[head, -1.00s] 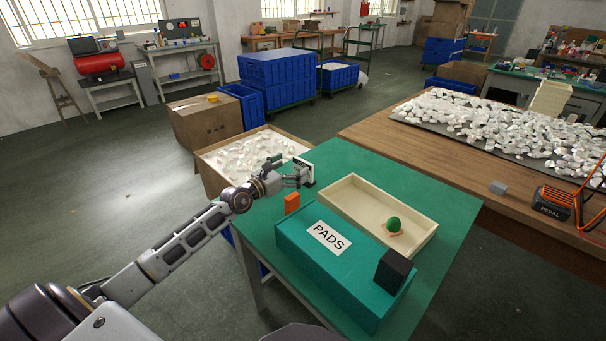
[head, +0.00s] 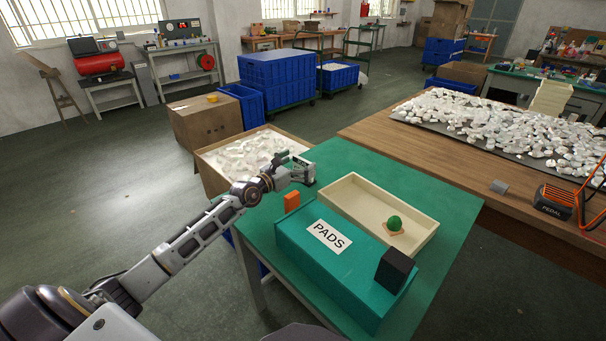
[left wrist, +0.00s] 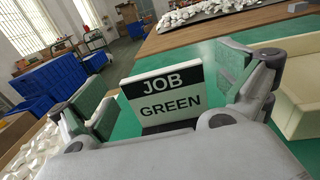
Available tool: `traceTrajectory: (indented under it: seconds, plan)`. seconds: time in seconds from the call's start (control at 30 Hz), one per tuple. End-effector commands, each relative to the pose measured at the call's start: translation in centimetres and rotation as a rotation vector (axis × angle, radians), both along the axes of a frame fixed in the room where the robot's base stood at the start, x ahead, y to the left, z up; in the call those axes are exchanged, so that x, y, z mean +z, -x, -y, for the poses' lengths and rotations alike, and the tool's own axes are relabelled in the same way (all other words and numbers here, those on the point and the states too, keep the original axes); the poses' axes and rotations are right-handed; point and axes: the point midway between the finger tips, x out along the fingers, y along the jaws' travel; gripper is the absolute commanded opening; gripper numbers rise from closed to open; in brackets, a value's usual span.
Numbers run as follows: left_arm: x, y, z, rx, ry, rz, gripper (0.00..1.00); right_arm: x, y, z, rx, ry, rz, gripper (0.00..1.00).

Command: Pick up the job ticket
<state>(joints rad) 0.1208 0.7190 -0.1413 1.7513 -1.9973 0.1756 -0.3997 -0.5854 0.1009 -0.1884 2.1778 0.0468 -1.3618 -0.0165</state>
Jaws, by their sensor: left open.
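The job ticket (left wrist: 165,98) is an upright card with a black band reading JOB and a pale green field reading GREEN, on a dark base. In the left wrist view it stands between the spread fingers of my left gripper (left wrist: 168,98), with gaps on both sides. In the head view my left gripper (head: 302,170) is at the far left corner of the green table (head: 350,158), around the ticket and hiding most of it. My left gripper is open. My right gripper is not in view.
An orange block (head: 291,202) stands close to my left gripper. A teal PADS box (head: 300,245) with a black cube (head: 395,270) and a cream tray (head: 345,190) holding a green ball-topped pad (head: 394,223) fill the table. A carton (head: 222,165) of white pieces stands beyond.

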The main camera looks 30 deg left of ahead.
Motion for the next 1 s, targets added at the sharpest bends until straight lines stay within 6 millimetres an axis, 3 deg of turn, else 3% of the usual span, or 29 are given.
traceTrajectory:
  seconds: [0.33,0.87,1.0]
  plan:
    - [0.0,-1.7,0.5,0.000,0.000,0.000,1.00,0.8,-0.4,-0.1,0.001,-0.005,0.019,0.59]
    - [0.0,-1.8,0.5,0.000,-0.001,0.000,1.00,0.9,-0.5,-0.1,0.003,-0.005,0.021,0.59]
    - [0.0,-1.8,0.5,0.000,-0.001,0.000,0.82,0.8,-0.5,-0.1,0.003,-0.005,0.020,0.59]
